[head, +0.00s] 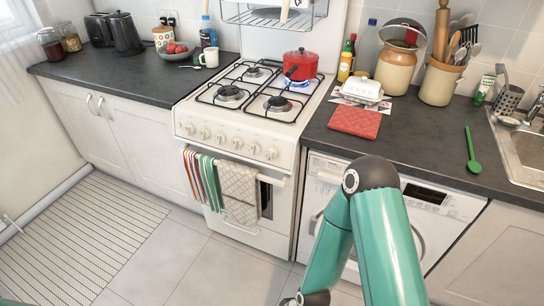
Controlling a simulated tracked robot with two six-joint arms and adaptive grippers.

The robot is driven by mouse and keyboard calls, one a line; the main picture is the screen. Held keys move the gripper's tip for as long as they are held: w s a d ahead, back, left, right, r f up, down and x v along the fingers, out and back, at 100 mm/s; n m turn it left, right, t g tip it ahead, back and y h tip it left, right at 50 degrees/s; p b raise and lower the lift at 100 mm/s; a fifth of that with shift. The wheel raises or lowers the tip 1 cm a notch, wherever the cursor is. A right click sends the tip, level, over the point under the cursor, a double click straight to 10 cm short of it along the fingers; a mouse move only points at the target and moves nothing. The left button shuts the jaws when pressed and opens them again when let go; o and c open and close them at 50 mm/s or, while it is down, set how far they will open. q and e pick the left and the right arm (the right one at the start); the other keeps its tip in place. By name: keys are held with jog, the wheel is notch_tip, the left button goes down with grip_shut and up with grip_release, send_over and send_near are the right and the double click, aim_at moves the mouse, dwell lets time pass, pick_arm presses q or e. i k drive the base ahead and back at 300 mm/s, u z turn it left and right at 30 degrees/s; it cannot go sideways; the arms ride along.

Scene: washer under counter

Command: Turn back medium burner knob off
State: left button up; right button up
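The white gas stove (240,165) stands in the middle of the head view. A row of several cream knobs (220,137) runs along its front panel; their exact angles are too small to read. A blue flame (297,84) burns at the back right burner, under a red pot (300,63). The front left burner (230,93), front right burner (277,104) and back left burner (254,73) show no flame. My teal right arm rises at the lower right, in front of the washer, and bends down out of the frame. Neither gripper's fingers show.
Striped and beige towels (238,193) hang on the oven handle (268,180), below the knobs. The washer (440,208) is under the right counter, which holds a red pot holder (354,121), a white butter dish (362,89) and a green spoon (472,150). The floor before the stove is clear.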

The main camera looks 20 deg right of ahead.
aim_at(273, 153)
jog(key=i, duration=0.85)
jog(key=u, duration=0.05)
